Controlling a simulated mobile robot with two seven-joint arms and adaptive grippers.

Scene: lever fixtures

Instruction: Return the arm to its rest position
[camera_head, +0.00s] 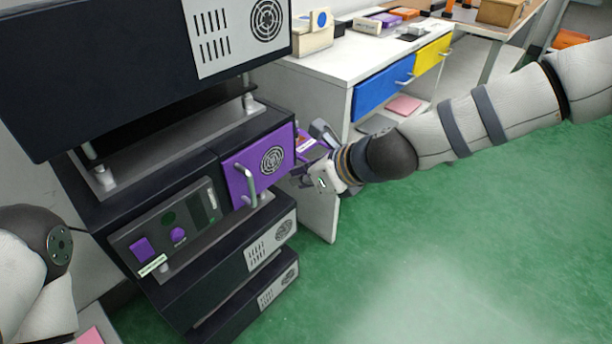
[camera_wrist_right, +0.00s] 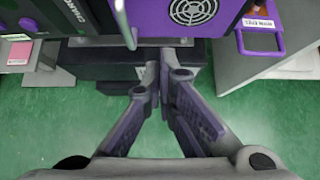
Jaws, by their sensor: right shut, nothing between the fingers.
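My right arm (camera_head: 455,130) reaches in from the right in the head view. Its gripper (camera_head: 305,168) is just right of the purple door, partly hidden by its own wrist. In the right wrist view the gripper's fingers (camera_wrist_right: 164,75) come together with nothing held. The purple door (camera_head: 262,160) is on the dark stacked unit and has a grey handle (camera_head: 249,186). The handle (camera_wrist_right: 124,22) also shows in the right wrist view, up and left of the fingertips and apart from them. My left arm (camera_head: 35,260) shows at the lower left; its gripper is out of view.
A control panel (camera_head: 172,228) with purple buttons is left of the door. A white bench (camera_head: 350,50) with blue and yellow drawers stands behind. A purple-edged labelled item (camera_wrist_right: 262,28) is right of the door. Green floor (camera_head: 450,260) is open at right.

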